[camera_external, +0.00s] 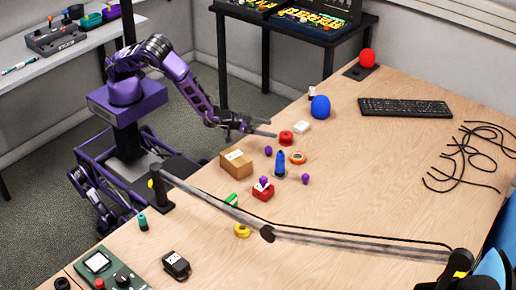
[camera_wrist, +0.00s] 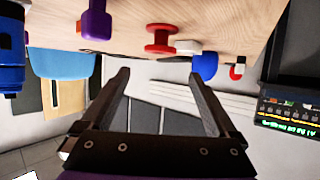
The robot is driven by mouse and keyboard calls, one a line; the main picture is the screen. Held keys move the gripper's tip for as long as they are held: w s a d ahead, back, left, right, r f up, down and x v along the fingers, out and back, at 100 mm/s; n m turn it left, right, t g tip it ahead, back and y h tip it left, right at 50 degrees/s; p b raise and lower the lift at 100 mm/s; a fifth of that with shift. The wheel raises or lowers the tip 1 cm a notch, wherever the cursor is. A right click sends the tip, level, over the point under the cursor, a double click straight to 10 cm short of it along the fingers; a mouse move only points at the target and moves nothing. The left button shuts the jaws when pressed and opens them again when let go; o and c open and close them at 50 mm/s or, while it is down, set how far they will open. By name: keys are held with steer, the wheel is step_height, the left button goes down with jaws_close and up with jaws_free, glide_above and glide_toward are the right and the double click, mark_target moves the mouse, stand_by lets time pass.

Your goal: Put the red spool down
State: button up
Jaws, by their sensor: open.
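The red spool (camera_external: 286,138) stands on the wooden table, just past the tips of my gripper (camera_external: 262,130). In the wrist view, the red spool (camera_wrist: 161,41) rests upright with its flange on the table surface, which shows at the top of the picture. My gripper (camera_wrist: 158,76) is open there, with nothing between its two fingers. The spool is beyond the fingertips and looks apart from them.
A purple piece (camera_external: 268,151), an orange-rimmed disc (camera_external: 298,157), a blue bottle (camera_external: 280,163) and a cardboard box (camera_external: 236,164) are nearby.

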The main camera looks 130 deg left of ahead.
steer(key=shift+v, duration=1.6)
steer(key=shift+a+r, duration=0.1)
